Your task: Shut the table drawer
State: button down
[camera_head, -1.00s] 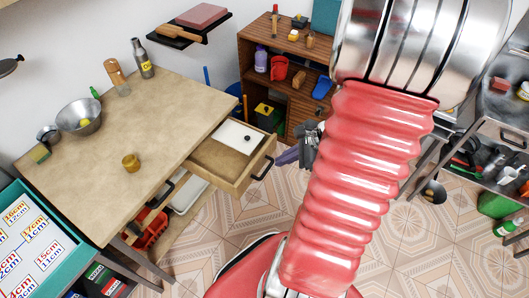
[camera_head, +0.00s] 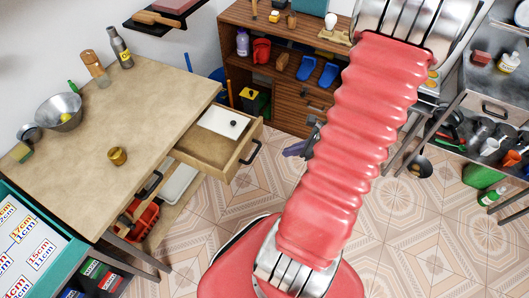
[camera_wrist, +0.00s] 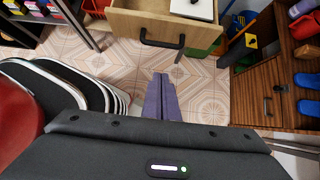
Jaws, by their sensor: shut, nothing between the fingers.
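The table drawer (camera_head: 238,168) is pulled out from the right side of the wooden table (camera_head: 75,135). It has a dark bar handle (camera_head: 251,152) on its front and holds a white flat item with a small dark knob. In the wrist view, the drawer front (camera_wrist: 195,42) is at the top, with its handle (camera_wrist: 162,42) just beyond my fingers. My gripper (camera_wrist: 164,78) is shut and empty, its purple fingers pointing toward the drawer, apart from it. In the head view, my gripper (camera_head: 294,150) shows just right of the drawer, partly hidden behind my red arm.
A second dark handle (camera_head: 150,184) sits on the table's side left of the open drawer. A brown cabinet (camera_head: 285,80) with shoes and bottles stands behind. A metal counter (camera_head: 490,110) is at right. Tiled floor is open between. A metal bowl (camera_head: 60,113) stands on the table.

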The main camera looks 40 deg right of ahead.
jog(key=w+r+x, duration=0.1)
jog(key=w+x, duration=0.1)
jog(key=x, duration=1)
jog(key=shift+a+r, duration=0.2)
jog(key=shift+a, duration=0.2)
jog(key=shift+w, duration=0.15)
